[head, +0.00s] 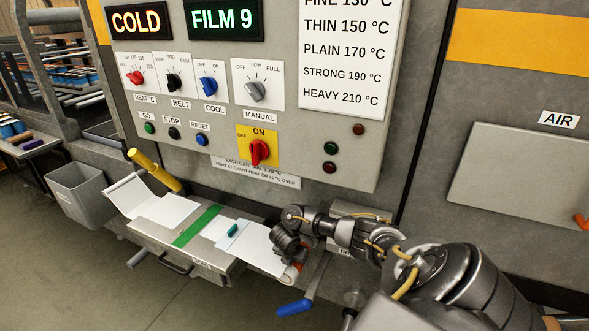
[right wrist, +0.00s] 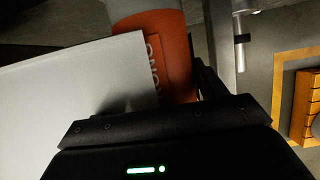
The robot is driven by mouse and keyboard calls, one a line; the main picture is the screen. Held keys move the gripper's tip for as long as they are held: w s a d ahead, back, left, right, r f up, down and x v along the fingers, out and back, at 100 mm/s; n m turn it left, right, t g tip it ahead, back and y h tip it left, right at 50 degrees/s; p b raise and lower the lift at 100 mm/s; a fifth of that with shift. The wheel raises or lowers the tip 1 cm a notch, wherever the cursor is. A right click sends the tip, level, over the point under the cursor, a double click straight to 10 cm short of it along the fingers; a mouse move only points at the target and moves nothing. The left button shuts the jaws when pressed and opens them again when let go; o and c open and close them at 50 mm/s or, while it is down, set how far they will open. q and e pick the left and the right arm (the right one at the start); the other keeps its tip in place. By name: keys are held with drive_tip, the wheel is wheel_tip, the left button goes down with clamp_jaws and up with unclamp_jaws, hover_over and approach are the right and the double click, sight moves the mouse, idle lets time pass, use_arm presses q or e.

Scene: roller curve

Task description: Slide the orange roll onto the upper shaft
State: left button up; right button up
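The orange roll (right wrist: 170,50) stands large in the right wrist view, with lettering on its side and a grey part above it. In the head view only a small orange piece (head: 290,273) shows below my right gripper (head: 291,252), at the right end of the tray. In the right wrist view a dark finger lies close along the roll's right side, and the gripper body hides the roll's lower end. I cannot tell whether the fingers are closed on it. I cannot make out the upper shaft for certain. My left gripper is not in view.
A white sheet (right wrist: 75,95) lies left of the roll. A tray (head: 215,278) with a green strip (head: 197,226) juts from the machine. A yellow roll (head: 154,170), a grey bin (head: 80,192) and a blue-handled lever (head: 294,307) are nearby. The control panel (head: 215,140) rises behind.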

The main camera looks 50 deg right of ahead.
drive_tip(key=o, duration=0.4)
drive_tip(key=p+v, duration=0.5)
drive_tip(key=v, duration=0.5)
drive_tip(key=shift+w+d+p, duration=0.1)
drive_tip(key=shift+p, duration=0.3)
drive_tip(key=shift+a+r+p, duration=0.25)
drive_tip(key=shift+r+p, duration=0.2)
drive_tip(key=shift+p, duration=0.05)
drive_tip(key=shift+f, duration=0.1)
